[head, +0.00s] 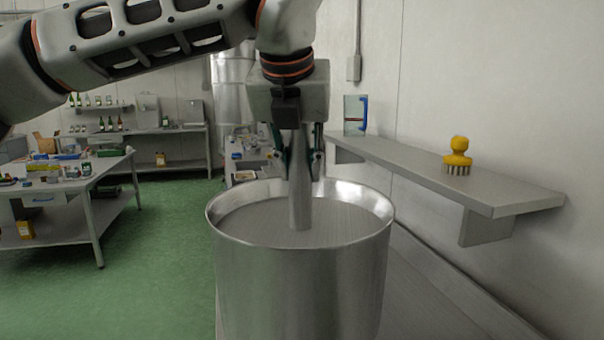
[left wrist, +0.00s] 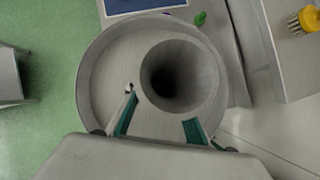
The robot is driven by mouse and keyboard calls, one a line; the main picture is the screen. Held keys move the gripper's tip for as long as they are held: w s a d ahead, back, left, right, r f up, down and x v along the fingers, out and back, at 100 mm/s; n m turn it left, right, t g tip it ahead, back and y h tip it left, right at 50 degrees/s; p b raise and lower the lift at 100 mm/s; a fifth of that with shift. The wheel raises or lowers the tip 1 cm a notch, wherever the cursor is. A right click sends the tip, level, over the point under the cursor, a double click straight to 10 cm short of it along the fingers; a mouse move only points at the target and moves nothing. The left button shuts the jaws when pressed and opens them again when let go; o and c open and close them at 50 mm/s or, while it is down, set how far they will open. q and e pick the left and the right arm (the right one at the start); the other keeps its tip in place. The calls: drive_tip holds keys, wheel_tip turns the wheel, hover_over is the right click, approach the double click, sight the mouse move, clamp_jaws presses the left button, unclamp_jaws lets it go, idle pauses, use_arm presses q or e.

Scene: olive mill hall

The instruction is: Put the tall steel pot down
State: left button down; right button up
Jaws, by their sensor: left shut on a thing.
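My left gripper (head: 300,165) points straight down and is shut on a narrow, tall steel pot (head: 300,205), which hangs upright between its fingers. In the left wrist view the pot's round, dark open mouth (left wrist: 183,75) shows just beyond the fingertips (left wrist: 160,120). The pot is inside the rim of a wide round steel drum (head: 300,290), over a flat grey surface a little below that rim. I cannot tell whether the pot's foot touches this surface. The drum's rim also shows in the left wrist view (left wrist: 88,75). My right gripper is not in view.
A wall shelf (head: 430,170) on the right carries a yellow-handled brush (head: 457,157) and a clear container with a blue handle (head: 355,114). A cluttered steel table (head: 98,215) stands at left. Green floor (head: 150,290) is free left of the drum.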

use_arm(q)
wheel_tip(320, 180, down, 18)
drive_tip(key=shift+w+r, duration=0.15)
idle(0.6)
drive_tip(key=c, duration=2.1)
unclamp_jaws()
drive_tip(key=shift+f, duration=0.25)
drive_tip(key=o, duration=0.4)
drive_tip(key=shift+r, duration=0.1)
